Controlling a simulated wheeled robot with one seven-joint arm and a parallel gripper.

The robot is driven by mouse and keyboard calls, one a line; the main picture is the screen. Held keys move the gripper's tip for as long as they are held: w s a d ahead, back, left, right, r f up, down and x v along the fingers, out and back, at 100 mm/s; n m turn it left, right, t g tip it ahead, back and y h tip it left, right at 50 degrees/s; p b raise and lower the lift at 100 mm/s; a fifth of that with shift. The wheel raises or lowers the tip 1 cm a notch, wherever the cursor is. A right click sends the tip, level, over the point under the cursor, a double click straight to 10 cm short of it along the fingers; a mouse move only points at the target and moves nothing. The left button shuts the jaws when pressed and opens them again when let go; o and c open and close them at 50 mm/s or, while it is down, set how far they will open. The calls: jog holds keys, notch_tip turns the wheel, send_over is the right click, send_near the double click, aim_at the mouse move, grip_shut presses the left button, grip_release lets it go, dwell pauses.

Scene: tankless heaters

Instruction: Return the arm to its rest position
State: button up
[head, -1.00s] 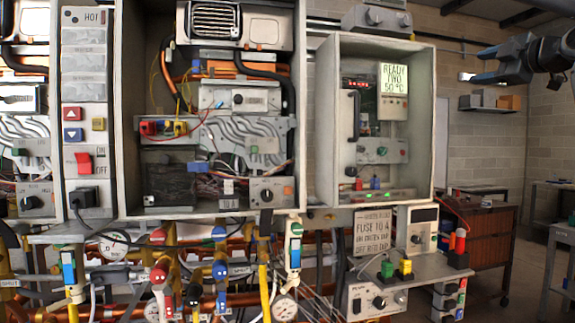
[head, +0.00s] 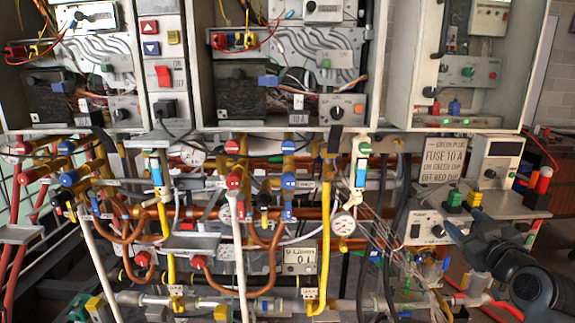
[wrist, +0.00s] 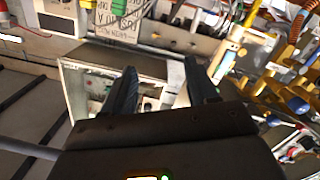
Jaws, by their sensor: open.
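My gripper (head: 463,220) is at the lower right of the head view, in front of the ledge with the plugs and small boxes. Its two dark fingers point up and left. In the wrist view my gripper (wrist: 158,75) shows two fingers spread apart with nothing between them. My arm runs from the gripper to the lower right corner of the head view.
Beyond the gripper stand a white control box (head: 432,228), a green plug (head: 454,199), a yellow plug (head: 474,199) and a "FUSE TO A" sign (head: 443,160). Pipes and valves crowd the left and middle. Open heater cabinets (head: 290,125) hang above.

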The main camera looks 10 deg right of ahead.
jog(key=s+a+f+m+g+y, duration=0.1)
jog(key=s+a+f, duration=0.6)
jog(key=s+a, duration=0.35)
jog(key=s+a+f+m+y, duration=0.1)
jog(key=s+a+f, duration=0.75)
jog(key=s, duration=0.25)
jog(key=s+a+r+y, duration=0.1)
jog(key=s+a+r, duration=0.1)
jog(key=s, duration=0.5)
jog(key=s+a+r+y, duration=0.1)
jog(key=s+a+r, duration=0.2)
jog(key=s, duration=0.5)
jog(key=s+a+r, duration=0.2)
jog(key=s+a, duration=0.2)
jog(key=s, duration=0.4)
jog(key=shift+r+g+y, duration=0.4)
